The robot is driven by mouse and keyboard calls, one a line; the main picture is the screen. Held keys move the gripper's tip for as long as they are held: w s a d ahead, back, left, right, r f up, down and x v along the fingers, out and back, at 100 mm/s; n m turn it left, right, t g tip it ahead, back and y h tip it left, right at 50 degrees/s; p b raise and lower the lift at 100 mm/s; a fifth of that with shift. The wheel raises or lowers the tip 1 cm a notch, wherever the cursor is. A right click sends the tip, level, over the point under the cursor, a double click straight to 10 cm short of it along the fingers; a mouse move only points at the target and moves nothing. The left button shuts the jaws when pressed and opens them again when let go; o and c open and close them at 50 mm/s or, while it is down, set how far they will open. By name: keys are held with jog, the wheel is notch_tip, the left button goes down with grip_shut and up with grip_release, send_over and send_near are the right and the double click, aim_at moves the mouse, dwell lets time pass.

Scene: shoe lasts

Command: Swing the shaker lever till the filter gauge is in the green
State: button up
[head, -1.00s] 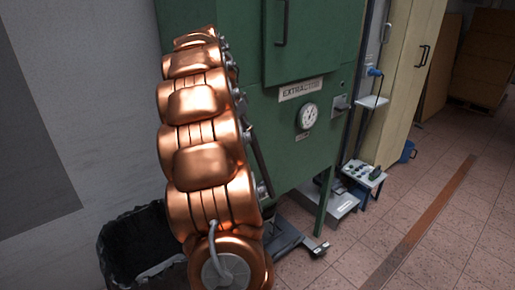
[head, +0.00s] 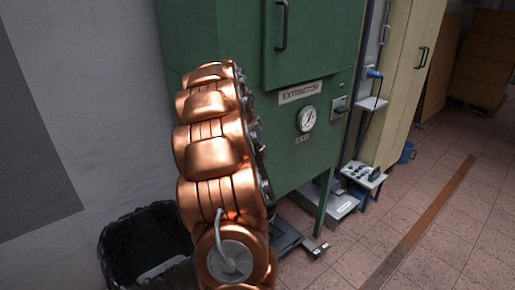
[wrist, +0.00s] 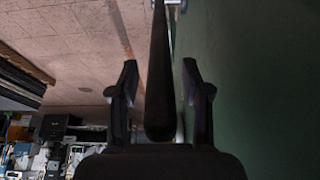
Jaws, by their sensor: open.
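The green extractor cabinet (head: 200,40) stands behind my arm in the head view. Its round filter gauge (head: 307,118) sits below the "EXTRACTOR" label; the needle and colours are too small to read surely. In the wrist view my gripper (wrist: 160,80) is open, with one finger on each side of a long dark bar (wrist: 160,70), which looks like the shaker lever. Gaps show between the bar and both fingers, and the bar's rounded end is near the palm. My copper arm hides the lever and gripper in the head view.
A black bin (head: 130,245) stands at the lower left beside my arm. The tiled floor at right is clear.

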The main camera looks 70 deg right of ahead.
grip_shut()
dwell(0.4)
